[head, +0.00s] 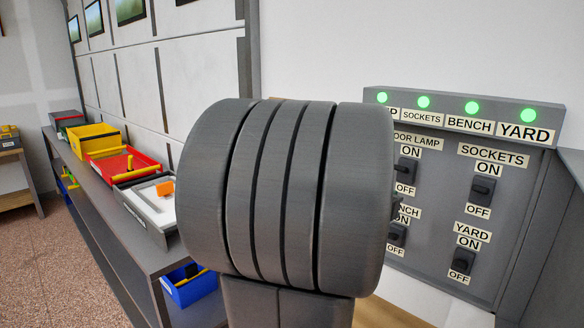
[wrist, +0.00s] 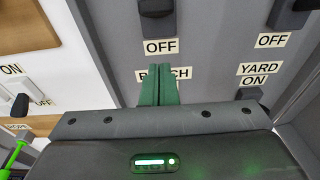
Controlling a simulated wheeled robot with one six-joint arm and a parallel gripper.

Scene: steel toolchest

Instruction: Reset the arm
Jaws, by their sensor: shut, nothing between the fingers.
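My arm's thick grey link fills the middle of the head view and hides my gripper there. In the wrist view my gripper (wrist: 159,84) shows as two green fingers pressed together, with nothing between them. The fingertips are in front of the grey switch panel (head: 440,190), over the bench label (wrist: 150,74) and below a dark switch (wrist: 156,20). I cannot tell whether they touch the panel. In the head view the sockets switch (head: 482,190) and yard switch (head: 462,261) show clearly. My arm partly covers the panel's left side.
Several green lamps (head: 472,107) glow along the panel's top. A blue bin (head: 190,288) sits below.

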